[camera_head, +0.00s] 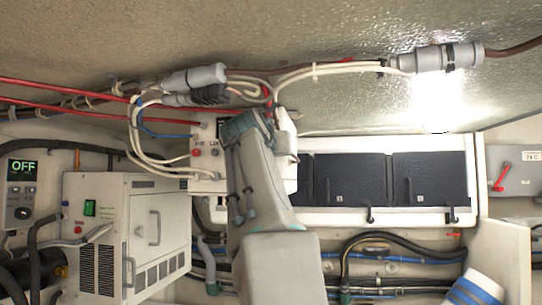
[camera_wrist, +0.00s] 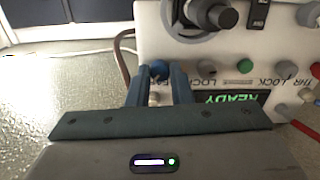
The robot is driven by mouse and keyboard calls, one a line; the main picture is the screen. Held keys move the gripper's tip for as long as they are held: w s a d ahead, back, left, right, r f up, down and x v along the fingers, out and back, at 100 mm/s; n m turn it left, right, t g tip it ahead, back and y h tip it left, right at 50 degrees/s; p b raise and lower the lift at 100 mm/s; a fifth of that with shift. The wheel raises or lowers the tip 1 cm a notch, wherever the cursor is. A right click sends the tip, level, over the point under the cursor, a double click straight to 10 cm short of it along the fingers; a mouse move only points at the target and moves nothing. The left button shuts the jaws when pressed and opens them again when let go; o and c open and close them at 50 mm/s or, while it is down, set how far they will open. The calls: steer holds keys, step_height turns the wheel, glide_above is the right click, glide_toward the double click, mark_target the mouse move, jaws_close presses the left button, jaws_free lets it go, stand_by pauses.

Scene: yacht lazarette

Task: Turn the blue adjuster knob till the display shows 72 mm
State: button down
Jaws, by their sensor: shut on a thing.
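A white control panel (camera_wrist: 210,45) fills the upper right of the wrist view. Its visible part in the head view (camera_head: 205,185) lies left of my arm. The blue adjuster knob (camera_wrist: 157,67) is at the panel's lower left in the wrist view, between the fingertips of my gripper (camera_wrist: 160,75). My gripper is shut on it. A dark display (camera_wrist: 235,97) beside the fingers shows green letters that look like READY, partly covered by my gripper. I read no millimetre value. In the head view my arm hides the knob and fingertips.
The panel also carries a large black knob (camera_wrist: 215,14), a green button (camera_wrist: 245,66) and grey buttons. White cables and grey connectors (camera_head: 195,78) run close above it. A separate display (camera_head: 22,169) reads OFF at far left. Dark locker doors (camera_head: 430,180) are to the right.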

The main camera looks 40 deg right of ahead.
steer(key=shift+m, duration=0.4)
steer(key=c, duration=1.3)
jaws_free()
steer(key=b+v, duration=0.5)
steer(key=v, duration=0.8)
steer(key=shift+s+a, duration=0.2)
steer(key=shift+a, duration=0.15)
